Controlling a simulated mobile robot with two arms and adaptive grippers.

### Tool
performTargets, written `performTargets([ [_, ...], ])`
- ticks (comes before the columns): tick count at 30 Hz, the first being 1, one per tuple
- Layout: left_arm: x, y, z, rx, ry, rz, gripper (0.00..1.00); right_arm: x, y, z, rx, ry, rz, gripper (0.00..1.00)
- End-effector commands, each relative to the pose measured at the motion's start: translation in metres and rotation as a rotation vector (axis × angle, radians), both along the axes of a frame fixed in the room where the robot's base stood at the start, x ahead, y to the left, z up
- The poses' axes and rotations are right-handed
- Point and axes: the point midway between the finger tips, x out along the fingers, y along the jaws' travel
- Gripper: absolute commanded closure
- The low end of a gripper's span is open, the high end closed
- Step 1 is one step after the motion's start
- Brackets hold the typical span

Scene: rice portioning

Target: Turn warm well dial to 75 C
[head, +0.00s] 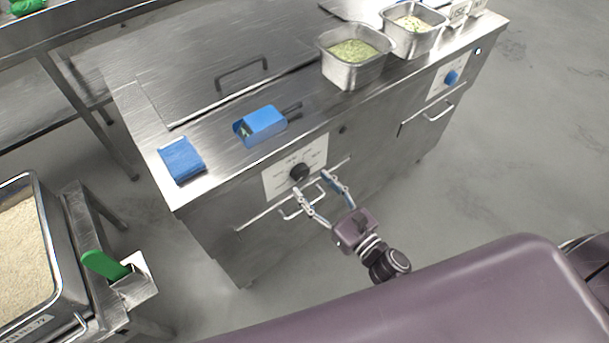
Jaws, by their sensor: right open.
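The dial is a black round knob (299,172) on a white marked panel (280,181) on the front of the steel counter. The marks on the panel are too small to read. My right gripper (311,183) is open, its two fingers pointing at the counter front, with the fingertips just below and to the right of the knob. I cannot tell whether a finger touches the knob. My left gripper is out of view. A second panel with a blue knob (451,77) is further right on the same front.
Drawer handles (292,214) jut out below the panel. On the counter (215,150) lie a folded blue cloth (181,160) and a blue box (262,124), with steel pans (352,72) at the back right. A rice tray (50,250) with a green-handled tool (104,265) stands at the left.

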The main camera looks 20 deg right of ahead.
Motion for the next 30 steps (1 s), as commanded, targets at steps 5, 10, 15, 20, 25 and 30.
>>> performTargets([
  [5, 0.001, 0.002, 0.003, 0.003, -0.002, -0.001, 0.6, 0.024, 0.008, 0.001, 0.003, -0.001, -0.001, 0.46],
  [10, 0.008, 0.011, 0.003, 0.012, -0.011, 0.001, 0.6, 0.033, 0.012, 0.0, 0.003, 0.001, 0.0, 0.46],
  [15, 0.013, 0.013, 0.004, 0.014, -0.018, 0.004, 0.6, 0.033, 0.012, 0.0, 0.003, 0.001, 0.0, 0.46],
  [20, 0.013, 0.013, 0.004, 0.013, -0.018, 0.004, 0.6, 0.033, 0.012, 0.0, 0.004, 0.001, 0.0, 0.54],
  [25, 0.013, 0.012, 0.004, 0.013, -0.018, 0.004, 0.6, 0.033, 0.012, 0.0, 0.004, 0.001, -0.001, 0.73],
  [30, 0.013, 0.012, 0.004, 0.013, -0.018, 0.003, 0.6, 0.033, 0.012, 0.0, 0.004, 0.001, -0.001, 0.88],
])
